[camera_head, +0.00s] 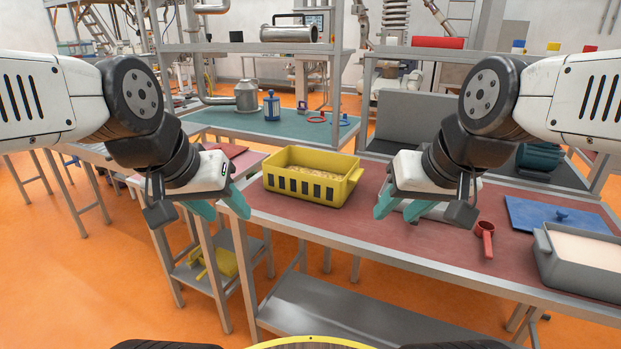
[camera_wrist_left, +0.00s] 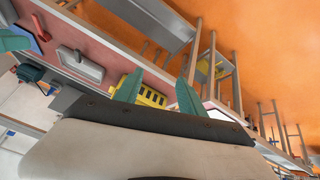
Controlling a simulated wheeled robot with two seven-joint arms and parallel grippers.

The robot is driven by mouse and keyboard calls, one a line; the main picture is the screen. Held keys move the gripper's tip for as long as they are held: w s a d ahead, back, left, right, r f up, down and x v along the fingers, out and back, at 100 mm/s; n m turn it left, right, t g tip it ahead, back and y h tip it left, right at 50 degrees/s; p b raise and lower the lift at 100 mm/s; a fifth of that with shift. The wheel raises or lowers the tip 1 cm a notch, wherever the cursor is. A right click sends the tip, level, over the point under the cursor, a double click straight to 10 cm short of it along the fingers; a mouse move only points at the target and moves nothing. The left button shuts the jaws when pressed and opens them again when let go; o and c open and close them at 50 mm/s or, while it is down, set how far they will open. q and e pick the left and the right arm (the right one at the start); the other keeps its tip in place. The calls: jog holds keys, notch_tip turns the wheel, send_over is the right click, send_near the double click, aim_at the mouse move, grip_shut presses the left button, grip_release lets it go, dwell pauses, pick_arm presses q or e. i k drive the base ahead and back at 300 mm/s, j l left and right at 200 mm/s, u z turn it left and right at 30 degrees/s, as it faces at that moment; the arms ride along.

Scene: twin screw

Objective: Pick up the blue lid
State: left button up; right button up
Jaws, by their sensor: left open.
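The blue lid (camera_head: 535,214) is a flat blue plate with a small knob. It lies on the right part of the red-topped table (camera_head: 340,235) in the head view, behind a grey bin. My left gripper (camera_head: 220,204) is open and empty at the table's left end, far from the lid. Its two teal fingers also show apart in the left wrist view (camera_wrist_left: 158,92). My right gripper (camera_head: 402,209) is open and empty above the middle of the table, left of the lid.
A yellow crate (camera_head: 341,192) stands between my grippers. A red scoop (camera_head: 485,238) lies left of the lid. The grey bin (camera_head: 557,272) with pale contents stands at the front right. A light grey flat piece lies partly hidden behind my right gripper.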

aim_at(525, 215)
jog(key=z, duration=1.75)
jog(key=i+l+u, duration=0.1)
jog(key=i+l, duration=0.15)
jog(key=i+l+u, duration=0.1)
jog(key=i+l, duration=0.2)
jog(key=i+l+u, duration=0.1)
jog(key=l, duration=0.35)
jog(key=i+l+u, duration=0.1)
jog(key=i+l, duration=0.25)
jog(key=i+l+u, duration=0.15)
jog(key=l, duration=0.25)
jog(key=i, duration=0.05)
